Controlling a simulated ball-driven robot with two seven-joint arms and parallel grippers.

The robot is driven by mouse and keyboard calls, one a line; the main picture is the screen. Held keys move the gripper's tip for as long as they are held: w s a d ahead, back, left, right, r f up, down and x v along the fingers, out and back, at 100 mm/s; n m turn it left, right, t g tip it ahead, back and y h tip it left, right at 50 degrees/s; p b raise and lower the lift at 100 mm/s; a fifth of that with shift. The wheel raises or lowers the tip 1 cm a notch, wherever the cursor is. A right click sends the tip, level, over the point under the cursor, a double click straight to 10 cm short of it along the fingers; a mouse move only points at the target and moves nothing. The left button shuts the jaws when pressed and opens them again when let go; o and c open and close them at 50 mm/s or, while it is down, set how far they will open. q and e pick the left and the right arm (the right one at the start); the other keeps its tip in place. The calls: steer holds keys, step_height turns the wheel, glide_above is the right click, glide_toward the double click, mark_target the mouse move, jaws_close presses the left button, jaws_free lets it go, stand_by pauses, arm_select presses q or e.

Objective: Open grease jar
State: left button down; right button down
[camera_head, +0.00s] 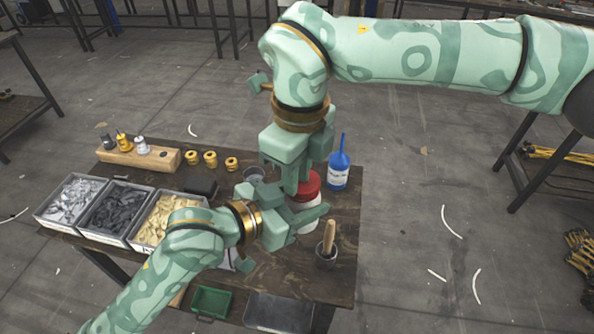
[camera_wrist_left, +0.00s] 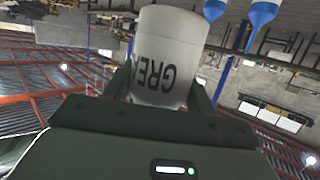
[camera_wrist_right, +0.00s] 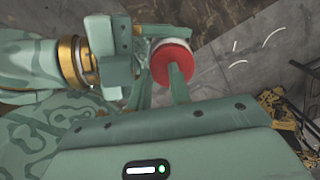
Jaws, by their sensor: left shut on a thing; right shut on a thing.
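My left gripper (camera_head: 304,220) is shut on the jar's body from the left. In the left wrist view the white jar (camera_wrist_left: 163,58) with "GRE" lettering sits between the fingers. My right gripper (camera_head: 299,184) comes down from above and is shut on the red lid. In the right wrist view the red lid (camera_wrist_right: 168,62) is at the fingertips. The lid sits on the body; the seam is mostly hidden by the grippers.
A blue bottle (camera_head: 338,174) stands close behind the jar. A small pot with a wooden-handled brush (camera_head: 327,249) stands in front of it. Bins of parts (camera_head: 72,198) line the left. A wooden block with small pieces (camera_head: 140,156) and yellow rings (camera_head: 210,158) lie behind.

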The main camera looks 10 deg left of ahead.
arm_select(q)
steer(key=shift+r, duration=0.2)
arm_select(e)
steer(key=shift+r, duration=0.9)
